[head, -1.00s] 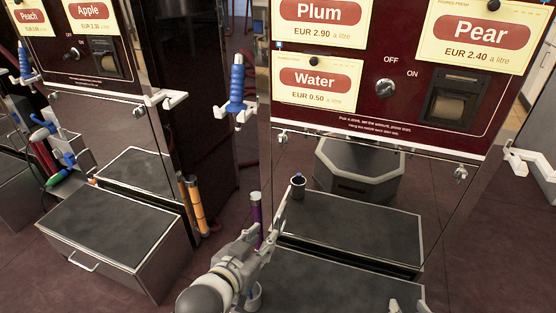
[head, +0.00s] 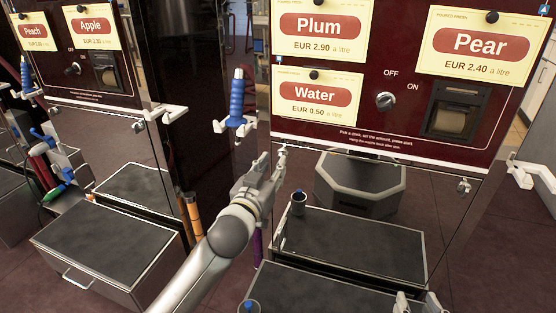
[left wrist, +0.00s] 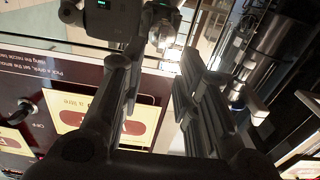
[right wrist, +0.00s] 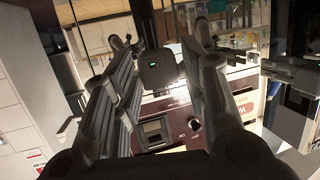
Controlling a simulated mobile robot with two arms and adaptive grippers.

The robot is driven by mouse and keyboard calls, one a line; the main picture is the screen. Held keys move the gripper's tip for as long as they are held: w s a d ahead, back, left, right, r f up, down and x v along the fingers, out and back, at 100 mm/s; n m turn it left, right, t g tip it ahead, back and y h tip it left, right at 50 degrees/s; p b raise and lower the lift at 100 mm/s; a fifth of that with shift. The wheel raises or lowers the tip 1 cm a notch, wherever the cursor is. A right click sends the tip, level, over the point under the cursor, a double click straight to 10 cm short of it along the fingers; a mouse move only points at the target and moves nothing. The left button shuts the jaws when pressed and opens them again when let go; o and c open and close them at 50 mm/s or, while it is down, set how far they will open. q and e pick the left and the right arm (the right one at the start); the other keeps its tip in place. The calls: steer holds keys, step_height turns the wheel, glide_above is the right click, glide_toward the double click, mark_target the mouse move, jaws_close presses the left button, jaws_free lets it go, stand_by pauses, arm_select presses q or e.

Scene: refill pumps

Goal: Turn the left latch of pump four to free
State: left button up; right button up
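The pump in front of me (head: 400,128) has a dark red panel with Plum, Water and Pear cards. Its left latch (head: 283,149) is a small metal part at the panel's lower left edge, partly hidden by my gripper. My left gripper (head: 274,163) is just below that latch; I cannot tell if they touch. In the left wrist view its fingers (left wrist: 160,75) are apart, with a shiny metal part (left wrist: 165,30) beyond the tips. The right latch (head: 464,186) is at the panel's lower right. My right gripper (head: 415,303) is low at the bottom edge; its fingers (right wrist: 165,65) are apart.
A blue-handled nozzle (head: 237,105) hangs on a white holder left of the panel, close to my left arm. Another pump (head: 85,75) stands at the left.

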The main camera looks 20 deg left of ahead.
mark_target(280, 154)
arm_select(q)
steer(key=w, duration=0.3)
steer(key=shift+w+b, duration=0.3)
steer(key=shift+w, duration=0.65)
arm_select(e)
steer(key=shift+w+a+r+t+y, duration=0.2)
steer(key=shift+r+t, duration=0.3)
steer(key=shift+r, duration=0.3)
steer(key=shift+w+a+r+t+y, duration=0.15)
steer(key=shift+r+t, duration=0.35)
steer(key=shift+r, duration=0.25)
steer(key=shift+w+a+r+t+y, duration=0.1)
steer(key=shift+w+a+r+t, duration=0.1)
steer(key=shift+r+t, duration=0.45)
steer(key=shift+r, duration=0.15)
arm_select(q)
jaws_close()
